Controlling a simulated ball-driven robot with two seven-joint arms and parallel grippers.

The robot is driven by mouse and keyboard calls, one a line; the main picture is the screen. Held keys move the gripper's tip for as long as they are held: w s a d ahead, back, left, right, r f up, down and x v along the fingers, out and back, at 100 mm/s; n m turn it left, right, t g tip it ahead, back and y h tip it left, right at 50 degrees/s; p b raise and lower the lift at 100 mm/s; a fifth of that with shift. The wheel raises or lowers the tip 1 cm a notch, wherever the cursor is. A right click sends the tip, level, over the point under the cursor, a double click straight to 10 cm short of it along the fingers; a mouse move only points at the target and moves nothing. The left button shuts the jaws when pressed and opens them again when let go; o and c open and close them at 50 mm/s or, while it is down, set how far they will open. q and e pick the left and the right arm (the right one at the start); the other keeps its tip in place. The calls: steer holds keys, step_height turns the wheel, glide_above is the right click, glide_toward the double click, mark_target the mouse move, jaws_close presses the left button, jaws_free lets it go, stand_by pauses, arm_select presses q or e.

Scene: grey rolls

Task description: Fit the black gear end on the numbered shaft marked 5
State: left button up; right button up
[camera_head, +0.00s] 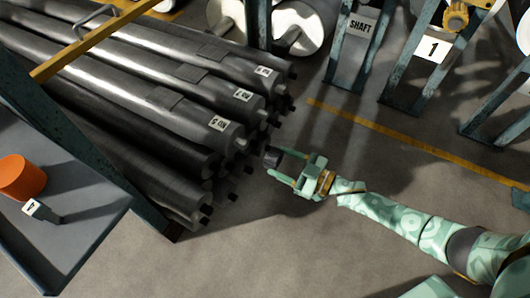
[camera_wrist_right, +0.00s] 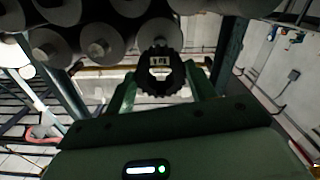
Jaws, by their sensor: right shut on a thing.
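The black gear end (camera_head: 272,156) is in my right gripper (camera_head: 284,166), held above the floor just right of the stacked roll ends. In the right wrist view the toothed gear (camera_wrist_right: 160,89) sits between the two fingers, with a small pale label on its face that I cannot read surely. The shaft marked 5 (camera_head: 219,124) is a dark grey roll on the right side of the stack; its short metal stub (camera_head: 241,143) points toward the gear. Gear and stub are apart in the head view. My left gripper is not in view.
Other marked rolls (camera_head: 243,95) lie above and several more below it in the rack. A grey tray (camera_head: 95,215) at left holds an orange cylinder (camera_head: 21,177) and a tag 4. Stands (camera_head: 433,48) are at upper right. The floor (camera_head: 300,240) around the gripper is clear.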

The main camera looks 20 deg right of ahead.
mark_target(270, 157)
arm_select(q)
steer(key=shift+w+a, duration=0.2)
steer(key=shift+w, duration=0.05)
arm_select(e)
steer(key=shift+w+a+r, duration=0.1)
steer(key=shift+w+a, duration=0.05)
steer(key=shift+w, duration=0.1)
steer(key=shift+b+x, duration=0.4)
steer(key=shift+x, duration=1.4)
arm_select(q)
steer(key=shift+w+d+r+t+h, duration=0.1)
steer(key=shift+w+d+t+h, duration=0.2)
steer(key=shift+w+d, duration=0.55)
arm_select(e)
steer(key=shift+x, duration=0.95)
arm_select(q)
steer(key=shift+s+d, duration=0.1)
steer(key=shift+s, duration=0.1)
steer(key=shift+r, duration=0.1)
